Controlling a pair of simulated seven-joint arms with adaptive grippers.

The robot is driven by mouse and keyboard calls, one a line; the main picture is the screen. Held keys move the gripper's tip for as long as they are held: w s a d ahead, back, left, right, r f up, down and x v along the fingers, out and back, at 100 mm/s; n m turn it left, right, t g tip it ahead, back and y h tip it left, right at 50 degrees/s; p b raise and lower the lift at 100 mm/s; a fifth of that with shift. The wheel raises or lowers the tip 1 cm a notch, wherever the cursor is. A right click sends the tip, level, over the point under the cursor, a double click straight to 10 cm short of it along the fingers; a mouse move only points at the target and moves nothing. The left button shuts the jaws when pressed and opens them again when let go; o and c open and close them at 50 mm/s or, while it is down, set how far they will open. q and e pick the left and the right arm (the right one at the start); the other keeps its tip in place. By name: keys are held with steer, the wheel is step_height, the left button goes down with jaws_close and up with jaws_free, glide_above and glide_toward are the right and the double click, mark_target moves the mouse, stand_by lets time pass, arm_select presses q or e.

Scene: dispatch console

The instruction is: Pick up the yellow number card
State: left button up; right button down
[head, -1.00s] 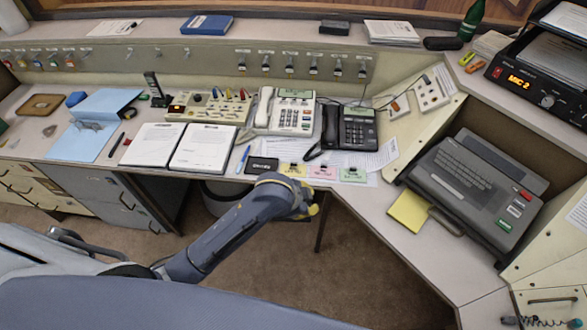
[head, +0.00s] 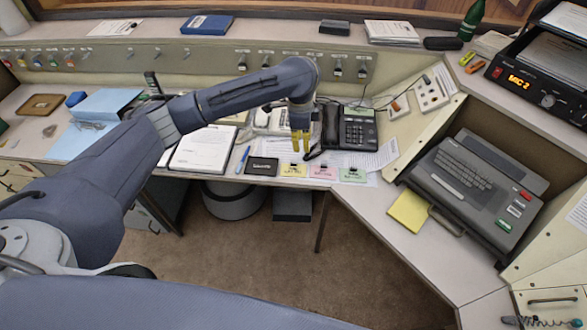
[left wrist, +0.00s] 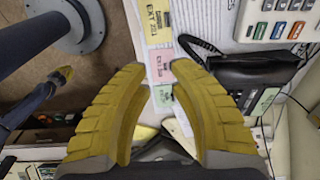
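The yellow number card (head: 293,170) lies near the desk's front edge with a dark clip at its top. A pink card (head: 322,172) and a green card (head: 353,175) lie to its right. My left gripper (head: 301,147) points down above the desk just behind the yellow card, open and empty. In the left wrist view the yellow card (left wrist: 157,24) is above the spread fingertips of my left gripper (left wrist: 160,68), and the pink card shows between them. My right gripper (left wrist: 61,76) seems to show small at the left of the wrist view; its opening is unclear.
A black card (head: 262,167) lies left of the yellow card. A black telephone (head: 358,128) with its handset stands behind the cards, and a white telephone is partly hidden by my arm. A bin (head: 233,200) stands under the desk.

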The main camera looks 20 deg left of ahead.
mark_target(294, 162)
arm_select(q)
steer(key=w+a+r, duration=0.2)
steer(key=a+r, duration=0.1)
steer(key=r, duration=0.1)
steer(key=shift+n+g+y, duration=0.3)
steer(key=f, duration=1.7)
steer(key=shift+a+f, duration=0.2)
steer(key=shift+f, duration=0.15)
steer(key=shift+c, duration=0.2)
jaws_close()
